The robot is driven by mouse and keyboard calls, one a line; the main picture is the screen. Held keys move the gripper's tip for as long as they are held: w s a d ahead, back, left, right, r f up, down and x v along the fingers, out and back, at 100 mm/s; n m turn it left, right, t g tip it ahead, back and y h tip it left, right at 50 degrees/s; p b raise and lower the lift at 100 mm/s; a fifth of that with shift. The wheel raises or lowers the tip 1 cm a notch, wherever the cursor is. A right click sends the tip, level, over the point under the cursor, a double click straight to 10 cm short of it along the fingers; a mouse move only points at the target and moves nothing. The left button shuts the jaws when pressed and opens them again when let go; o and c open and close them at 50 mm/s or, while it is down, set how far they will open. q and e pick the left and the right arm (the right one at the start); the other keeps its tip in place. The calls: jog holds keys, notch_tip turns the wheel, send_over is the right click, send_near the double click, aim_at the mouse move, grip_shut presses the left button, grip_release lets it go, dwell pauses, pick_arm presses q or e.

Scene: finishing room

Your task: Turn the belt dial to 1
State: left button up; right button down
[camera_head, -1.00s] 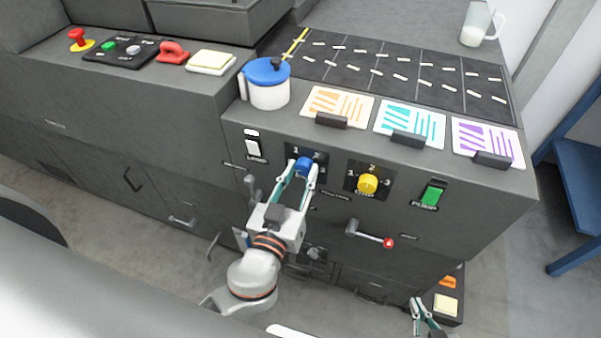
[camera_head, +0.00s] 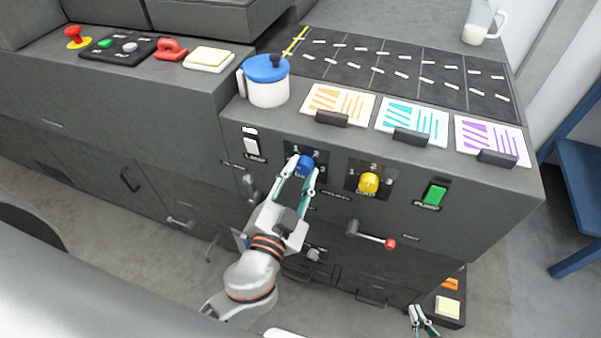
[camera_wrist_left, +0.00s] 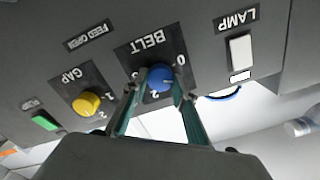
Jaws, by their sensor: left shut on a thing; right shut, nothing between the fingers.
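The blue belt dial (camera_head: 305,166) is on a black plate on the front of the dark machine. In the left wrist view the dial (camera_wrist_left: 160,78) sits on the plate marked BELT, which appears upside down with 0 and 2 readable at its edge. My left gripper (camera_head: 304,178) is shut on the dial, one finger on each side; in the left wrist view its fingers (camera_wrist_left: 158,92) reach the dial's sides. The mark the dial points to cannot be made out. My right gripper (camera_head: 417,312) is shut and empty at the lower right, partly cut off by the picture edge.
The yellow gap dial (camera_head: 368,183) is just right of the blue dial, and a green switch (camera_head: 434,195) is further right. The white lamp switch (camera_head: 251,146) is on the left. A red-tipped lever (camera_head: 389,243) sticks out below. A blue-lidded pot (camera_head: 268,90) stands on the ledge above.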

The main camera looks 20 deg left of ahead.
pick_arm(q)
jog(key=m, duration=0.6)
dwell(0.5)
jog(key=shift+d, duration=0.1)
jog(key=o, duration=1.1)
jog(key=shift+s+f, duration=0.1)
jog(key=shift+s, duration=0.4)
jog(key=s, duration=1.1)
jog(key=shift+a, duration=0.2)
